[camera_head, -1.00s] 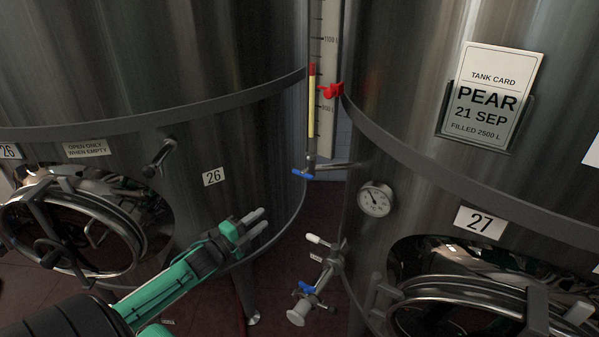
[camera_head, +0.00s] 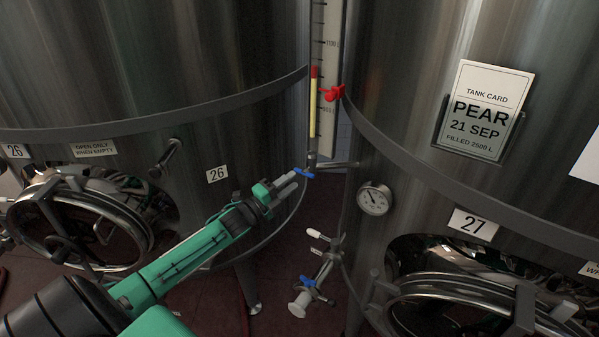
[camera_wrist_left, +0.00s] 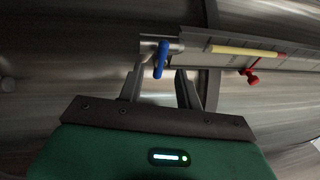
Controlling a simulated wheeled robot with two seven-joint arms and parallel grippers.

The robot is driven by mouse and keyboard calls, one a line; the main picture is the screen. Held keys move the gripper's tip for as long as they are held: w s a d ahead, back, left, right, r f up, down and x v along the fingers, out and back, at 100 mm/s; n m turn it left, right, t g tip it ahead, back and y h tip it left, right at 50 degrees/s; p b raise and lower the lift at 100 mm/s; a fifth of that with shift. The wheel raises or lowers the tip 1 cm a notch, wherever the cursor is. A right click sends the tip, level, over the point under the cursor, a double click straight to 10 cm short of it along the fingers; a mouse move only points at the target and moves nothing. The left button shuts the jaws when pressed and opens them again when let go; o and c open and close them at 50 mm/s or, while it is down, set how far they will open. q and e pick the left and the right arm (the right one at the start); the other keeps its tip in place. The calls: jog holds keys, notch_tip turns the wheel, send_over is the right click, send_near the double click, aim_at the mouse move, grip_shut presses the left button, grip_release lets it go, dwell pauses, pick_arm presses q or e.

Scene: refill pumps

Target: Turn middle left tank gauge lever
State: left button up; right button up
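My left gripper (camera_head: 291,182) is just left of the blue lever. In the left wrist view the blue lever (camera_wrist_left: 161,59) is ahead of the two fingertips (camera_wrist_left: 160,72), near the gap between them. The fingers are apart and nothing is clasped. My right gripper is not in view.
Tank 26 (camera_head: 120,60) is at left and tank 27 (camera_head: 405,60) at right. A red clamp (camera_head: 335,93) is on the gauge. A lower valve with a blue handle (camera_head: 307,281) and a dial (camera_head: 374,199) are on tank 27's side.

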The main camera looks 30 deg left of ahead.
aim_at(304, 173)
pick_arm(q)
jog(key=shift+p+x, duration=0.65)
jog(key=shift+x, duration=1.55)
grip_shut()
